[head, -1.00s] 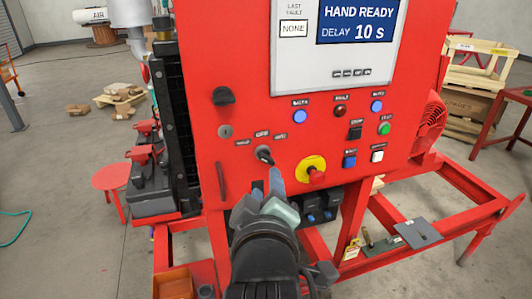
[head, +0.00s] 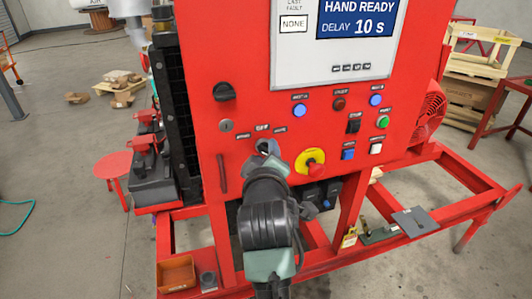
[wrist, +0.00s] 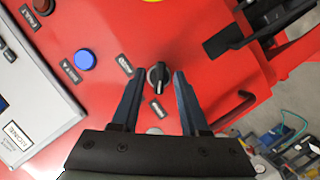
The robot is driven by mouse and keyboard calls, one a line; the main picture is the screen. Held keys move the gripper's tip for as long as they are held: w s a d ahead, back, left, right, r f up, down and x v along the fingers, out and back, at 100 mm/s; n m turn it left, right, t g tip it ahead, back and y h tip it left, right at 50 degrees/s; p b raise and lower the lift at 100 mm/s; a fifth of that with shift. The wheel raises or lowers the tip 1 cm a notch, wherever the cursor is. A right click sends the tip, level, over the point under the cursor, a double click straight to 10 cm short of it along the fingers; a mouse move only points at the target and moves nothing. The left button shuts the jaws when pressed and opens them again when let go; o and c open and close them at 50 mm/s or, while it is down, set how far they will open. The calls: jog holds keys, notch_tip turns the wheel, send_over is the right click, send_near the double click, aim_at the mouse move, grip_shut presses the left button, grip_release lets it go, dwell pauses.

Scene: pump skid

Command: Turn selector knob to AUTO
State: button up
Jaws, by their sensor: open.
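The selector knob (wrist: 158,77) is small and black with a pale pointer line, set in the red panel (wrist: 200,25). Small label plates sit around it. In the wrist view my gripper (wrist: 159,74) is open, with one finger on each side of the knob and narrow gaps visible. Whether the fingertips touch the panel is unclear. In the head view my gripper (head: 266,158) is at the panel and mostly hides the knob, below its row of labels (head: 262,127). The display (head: 356,22) reads HAND READY, DELAY 10 s.
A yellow-ringed red emergency stop (head: 312,162) is close right of my gripper. A blue button (head: 299,110) is above, a key switch (head: 226,125) and black rotary handle (head: 224,92) are to the left. The red skid frame (head: 440,225) extends below right.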

grip_shut()
